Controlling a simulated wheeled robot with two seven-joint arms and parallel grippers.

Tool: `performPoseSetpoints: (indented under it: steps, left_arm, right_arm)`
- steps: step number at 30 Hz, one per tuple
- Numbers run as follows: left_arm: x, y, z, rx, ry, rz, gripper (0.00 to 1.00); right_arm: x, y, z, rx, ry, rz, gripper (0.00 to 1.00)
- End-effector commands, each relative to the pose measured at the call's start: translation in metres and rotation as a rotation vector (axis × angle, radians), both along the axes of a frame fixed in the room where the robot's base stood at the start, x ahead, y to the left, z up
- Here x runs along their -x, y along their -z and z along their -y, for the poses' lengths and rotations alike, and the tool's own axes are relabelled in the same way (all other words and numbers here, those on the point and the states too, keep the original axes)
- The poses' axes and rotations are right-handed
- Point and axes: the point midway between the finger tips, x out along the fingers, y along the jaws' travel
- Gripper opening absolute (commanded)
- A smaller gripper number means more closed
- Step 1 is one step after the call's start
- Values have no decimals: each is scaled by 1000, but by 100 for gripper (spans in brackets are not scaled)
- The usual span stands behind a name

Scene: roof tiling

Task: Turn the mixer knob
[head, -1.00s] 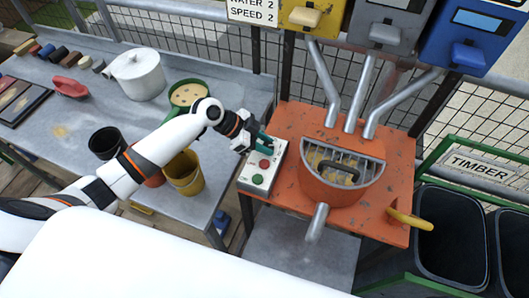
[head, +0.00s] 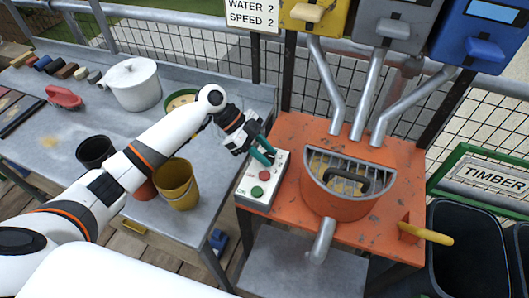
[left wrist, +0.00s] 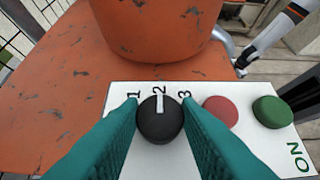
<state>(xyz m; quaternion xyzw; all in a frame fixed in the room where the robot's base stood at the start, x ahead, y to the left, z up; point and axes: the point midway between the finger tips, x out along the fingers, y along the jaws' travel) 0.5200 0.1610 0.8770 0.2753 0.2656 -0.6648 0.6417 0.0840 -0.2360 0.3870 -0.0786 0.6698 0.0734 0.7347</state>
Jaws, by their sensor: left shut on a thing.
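The black mixer knob (left wrist: 160,120) sits on the white control box (head: 251,192), between the teal fingers of my left gripper (left wrist: 160,125). Its white pointer line is at the 2 of the marks 1, 2 and 3. My left gripper also shows in the head view (head: 263,152), at the far end of the box, where it mostly hides the knob. The fingers are shut on the knob, one on each side. A red button (left wrist: 221,111) and a green button (left wrist: 272,111) are beside it. My right gripper is not in view.
The orange mixer (head: 340,205) with a grated top stands right of the box on an orange table (head: 385,238). A sign (head: 252,13) reads WATER 2, SPEED 2. A yellow bucket (head: 177,185) stands left, below my arm.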

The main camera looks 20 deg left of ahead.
Motion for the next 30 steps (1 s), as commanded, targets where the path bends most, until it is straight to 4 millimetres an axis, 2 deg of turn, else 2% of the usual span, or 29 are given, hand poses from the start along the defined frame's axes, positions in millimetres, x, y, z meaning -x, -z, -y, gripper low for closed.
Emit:
performPoseSetpoints:
  steps: [5,6,9,20,23,30]
  left_arm:
    - [0,0,0,-2,-1,-1,7]
    - [0,0,0,-2,-1,0,35]
    - [0,0,0,-1,-1,0,51]
    - [0,-3,-3,-1,-2,1,52]
    - [-1,-10,-12,-2,-4,1,52]
    - [-2,-46,-48,-3,-3,3,52]
  right_arm:
    - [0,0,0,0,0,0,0]
    - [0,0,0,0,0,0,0]
    - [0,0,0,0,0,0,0]
    - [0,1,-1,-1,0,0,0]
    - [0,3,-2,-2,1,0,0]
    - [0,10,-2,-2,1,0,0]
